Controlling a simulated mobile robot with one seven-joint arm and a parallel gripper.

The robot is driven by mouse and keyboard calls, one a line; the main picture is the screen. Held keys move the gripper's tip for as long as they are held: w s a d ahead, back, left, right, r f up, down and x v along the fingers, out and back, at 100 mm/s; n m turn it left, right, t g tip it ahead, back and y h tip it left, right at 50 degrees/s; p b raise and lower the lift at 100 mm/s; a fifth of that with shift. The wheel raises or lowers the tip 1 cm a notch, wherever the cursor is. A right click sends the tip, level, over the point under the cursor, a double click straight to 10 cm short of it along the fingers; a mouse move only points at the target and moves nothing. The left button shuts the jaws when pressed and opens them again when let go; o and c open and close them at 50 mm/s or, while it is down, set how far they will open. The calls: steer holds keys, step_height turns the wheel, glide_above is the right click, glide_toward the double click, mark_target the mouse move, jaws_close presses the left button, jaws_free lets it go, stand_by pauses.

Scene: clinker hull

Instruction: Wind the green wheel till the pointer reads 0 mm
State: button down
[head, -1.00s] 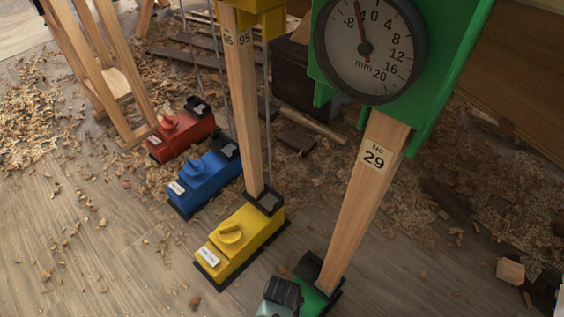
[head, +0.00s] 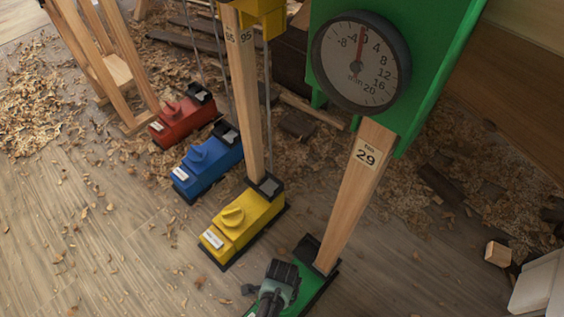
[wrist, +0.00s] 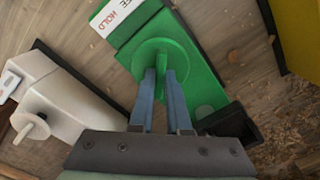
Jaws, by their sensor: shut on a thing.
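The round dial (head: 392,92) on the green frame (head: 440,70) has a red pointer (head: 362,52). The pointer stands almost straight up, at or very close to the 0; I cannot tell the exact reading. The green wheel (wrist: 145,56) is a disc with a raised grip bar on top of the green jack (wrist: 196,72). My gripper (wrist: 166,78) is shut on that bar, one blue finger on each side. In the head view my gripper (head: 281,278) hides the wheel, and the green jack (head: 318,287) shows around it at the foot of the post marked 29.
Yellow (head: 244,224), blue (head: 207,164) and red (head: 183,119) jacks stand in a row to the left, with the yellow one nearest. A white jack (wrist: 50,88) stands on the other side in the wrist view. Wood shavings cover much of the floor.

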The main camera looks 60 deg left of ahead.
steer(key=shift+m, duration=0.4)
steer(key=c, duration=0.9)
jaws_free()
step_height(320, 180, up, 13)
steer(key=p, duration=0.8)
